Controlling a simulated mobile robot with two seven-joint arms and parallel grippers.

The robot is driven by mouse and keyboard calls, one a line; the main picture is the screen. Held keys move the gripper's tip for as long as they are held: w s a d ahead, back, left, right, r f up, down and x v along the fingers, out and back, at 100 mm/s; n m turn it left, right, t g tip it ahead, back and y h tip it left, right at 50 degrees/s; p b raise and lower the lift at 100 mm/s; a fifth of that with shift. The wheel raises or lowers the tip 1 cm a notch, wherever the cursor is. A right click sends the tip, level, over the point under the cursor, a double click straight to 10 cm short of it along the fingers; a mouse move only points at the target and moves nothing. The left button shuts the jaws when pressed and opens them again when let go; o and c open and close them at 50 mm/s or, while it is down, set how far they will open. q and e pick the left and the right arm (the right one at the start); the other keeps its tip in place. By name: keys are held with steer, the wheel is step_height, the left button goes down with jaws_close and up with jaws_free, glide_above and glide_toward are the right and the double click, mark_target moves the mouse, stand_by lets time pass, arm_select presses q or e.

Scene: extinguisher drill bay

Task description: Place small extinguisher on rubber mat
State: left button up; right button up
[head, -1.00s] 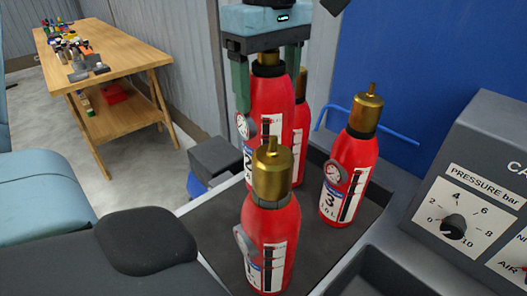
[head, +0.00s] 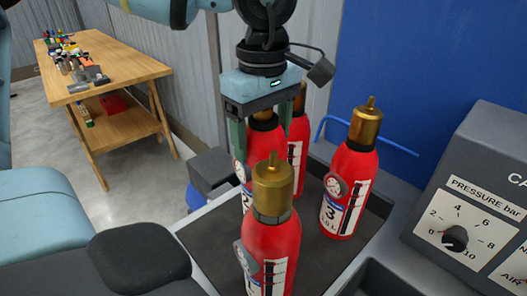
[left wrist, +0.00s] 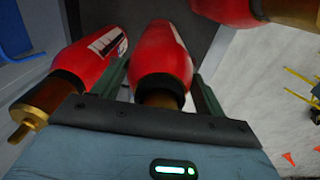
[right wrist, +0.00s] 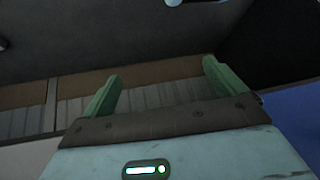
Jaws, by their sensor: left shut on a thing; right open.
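My left gripper (head: 263,146) is shut around the neck of a red extinguisher with a brass top (head: 265,165), and holds it upright. Its base is hidden behind the front extinguisher, so I cannot tell whether it touches the surface below. In the left wrist view this extinguisher (left wrist: 160,60) sits between the fingers. Other similar red extinguishers stand around it: one in front (head: 270,245), one behind (head: 298,140), and one marked 3 (head: 348,190) at right. The dark surface under them (head: 212,248) may be the rubber mat. My right gripper (right wrist: 162,70) is open and empty.
A grey control box with a pressure dial (head: 456,238) stands at right. A wooden table (head: 120,65) with small items is at the far left. A blue panel (head: 430,70) rises behind. The extinguishers stand close together, leaving little room around the held one.

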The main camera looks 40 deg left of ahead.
arm_select(q)
steer(key=shift+f, duration=1.8)
steer(key=shift+f, duration=0.2)
steer(key=o, duration=1.8)
steer(key=shift+o, duration=0.2)
steer(key=shift+r, duration=0.1)
steer(key=shift+r, duration=0.2)
step_height(320, 180, up, 12)
